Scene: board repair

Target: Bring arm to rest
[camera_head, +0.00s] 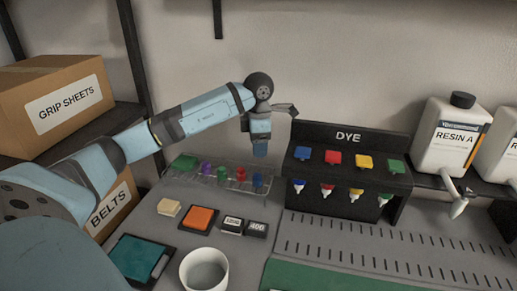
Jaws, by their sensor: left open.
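My left arm (205,111) comes in from the left and reaches above the work surface to a dark wrist joint (259,86). My left gripper (288,109) shows small and dark at the end of this arm, in front of the wall and left of the dye rack. It is open, and I see nothing held in it. Its exact finger shape is hard to make out. My right gripper is not in the picture.
A black DYE rack (349,137) stands right of the wrist. A wire rack (237,180) with coloured pieces lies below it. A white cup (204,270), an orange pad (199,219) and a teal pad (140,258) are in front. Boxes (60,105) stand left, resin bottles (450,138) right.

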